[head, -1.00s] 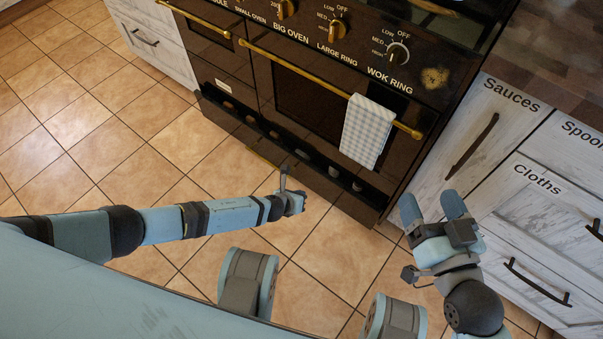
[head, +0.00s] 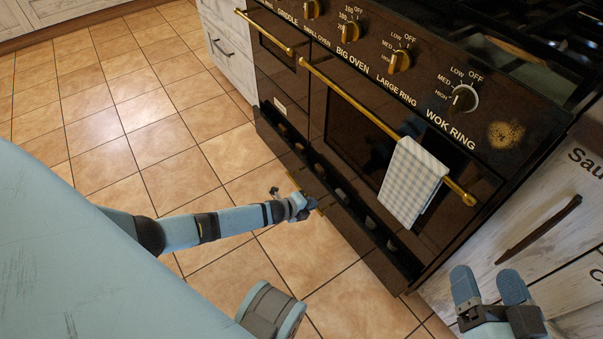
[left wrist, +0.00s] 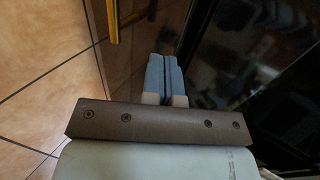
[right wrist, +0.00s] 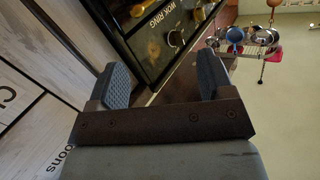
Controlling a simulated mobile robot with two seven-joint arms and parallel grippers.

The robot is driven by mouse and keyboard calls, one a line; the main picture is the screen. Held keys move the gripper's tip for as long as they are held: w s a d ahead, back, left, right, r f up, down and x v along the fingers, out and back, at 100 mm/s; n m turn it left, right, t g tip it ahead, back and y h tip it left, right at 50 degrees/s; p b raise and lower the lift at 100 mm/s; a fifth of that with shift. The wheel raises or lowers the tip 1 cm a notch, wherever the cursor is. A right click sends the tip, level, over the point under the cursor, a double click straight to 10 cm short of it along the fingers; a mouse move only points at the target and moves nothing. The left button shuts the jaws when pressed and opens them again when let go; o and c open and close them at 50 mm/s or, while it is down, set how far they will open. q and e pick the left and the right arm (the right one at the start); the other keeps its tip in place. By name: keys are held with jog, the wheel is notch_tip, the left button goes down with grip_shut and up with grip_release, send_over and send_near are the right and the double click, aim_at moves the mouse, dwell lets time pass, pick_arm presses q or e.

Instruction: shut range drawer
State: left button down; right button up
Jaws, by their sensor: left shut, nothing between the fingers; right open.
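The black range drawer (head: 350,228) is at the bottom of the range (head: 350,140). It stands partly open, and several small items show in the dark gap behind its front. A brass handle shows on its front in the left wrist view (left wrist: 113,22). My left gripper (head: 311,205) is shut and empty, at the drawer's front beside the handle. Its closed fingers (left wrist: 166,72) overlap the drawer's edge in the left wrist view; whether they touch is unclear. My right gripper (head: 491,284) is open and empty, in front of the right cabinet; its spread fingers show in the right wrist view (right wrist: 160,85).
A checked towel (head: 410,183) hangs on the brass oven rail (head: 355,103). White cabinets flank the range, at the right (head: 520,240) and the left (head: 228,50). The tiled floor (head: 130,130) at the left is clear.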

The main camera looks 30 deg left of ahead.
aim_at(330, 196)
pick_arm(q)
jog(key=b+x, duration=0.1)
jog(key=x, duration=0.1)
jog(key=r+x, duration=0.1)
jog(key=x, duration=0.1)
jog(key=shift+w+d+f+b, duration=0.2)
jog(key=shift+w+b, duration=0.2)
jog(key=shift+w, duration=0.1)
jog(key=shift+w+d+r, duration=0.1)
jog(key=shift+w+d, duration=0.2)
jog(key=shift+w, duration=0.4)
pick_arm(e)
jog(key=shift+w+d+f+n+t, duration=0.15)
jog(key=shift+w+d+n+t, duration=0.2)
jog(key=shift+w+n, duration=0.5)
jog(key=shift+s, duration=0.15)
